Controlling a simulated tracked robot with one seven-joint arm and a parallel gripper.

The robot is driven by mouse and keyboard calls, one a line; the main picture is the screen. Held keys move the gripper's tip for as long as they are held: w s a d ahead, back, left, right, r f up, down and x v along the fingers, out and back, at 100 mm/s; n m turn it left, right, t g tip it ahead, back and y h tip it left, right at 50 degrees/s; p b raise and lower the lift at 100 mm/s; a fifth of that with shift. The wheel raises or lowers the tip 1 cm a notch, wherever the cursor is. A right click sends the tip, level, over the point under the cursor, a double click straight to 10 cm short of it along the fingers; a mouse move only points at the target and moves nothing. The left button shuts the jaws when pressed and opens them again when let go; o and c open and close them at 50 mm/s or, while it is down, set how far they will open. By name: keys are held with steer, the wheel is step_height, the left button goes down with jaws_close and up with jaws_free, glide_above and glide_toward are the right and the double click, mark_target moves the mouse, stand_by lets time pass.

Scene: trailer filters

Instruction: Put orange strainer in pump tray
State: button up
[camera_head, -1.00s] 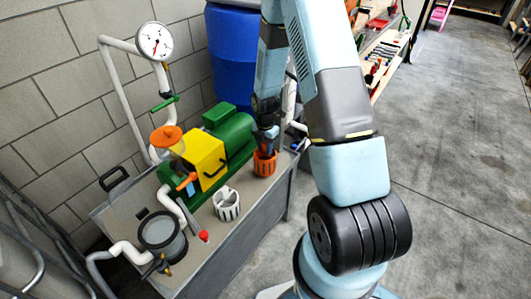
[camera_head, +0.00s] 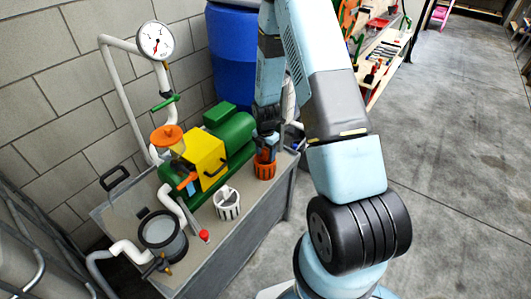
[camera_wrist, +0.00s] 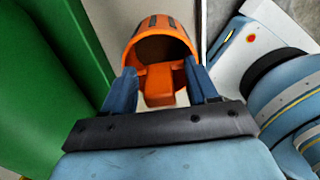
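The orange strainer (camera_head: 264,171), a slotted cup, stands upright on the right part of the grey bench top, beside the green and yellow pump (camera_head: 215,155). In the wrist view the strainer (camera_wrist: 160,40) shows its dark hollow inside and an orange handle. My gripper (camera_head: 265,153) is low over the strainer, pointing down. In the wrist view its two blue fingers (camera_wrist: 160,77) stand either side of the handle, with a narrow light gap beside it; they look open. I cannot make out which part of the grey bench (camera_head: 240,225) is the pump tray.
A white strainer (camera_head: 227,203) stands on the bench in front of the pump. Left of it are a round, dark-rimmed pot (camera_head: 162,234) and white pipes. A red-tipped lever (camera_head: 203,236) lies between. A blue barrel (camera_head: 233,55) stands behind. Floor to the right is clear.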

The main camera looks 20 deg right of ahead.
step_height(320, 180, up, 8)
steer(key=shift+f, duration=0.25)
steer(key=s+r+m+t, duration=0.1)
steer(key=s+r+m, duration=0.25)
steer(key=r, duration=0.55)
steer(key=s+r+m+t, duration=0.1)
steer(key=s+r+m, duration=0.1)
steer(key=r+m, duration=0.5)
steer(key=s+r+m+t, duration=0.1)
steer(key=s+r+m, duration=0.15)
steer(key=r, duration=0.95)
steer(key=s+r+m+t, duration=0.1)
steer(key=s+r+m, duration=0.5)
steer(key=s, duration=0.4)
steer(key=s+a+r+m+t, duration=0.1)
steer(key=s+r+m, duration=0.5)
steer(key=s, duration=0.5)
steer(key=shift+s+a+r+t, duration=0.2)
steer(key=shift+r+t, duration=0.1)
steer(key=shift+r, duration=0.35)
steer(key=shift+w, duration=0.1)
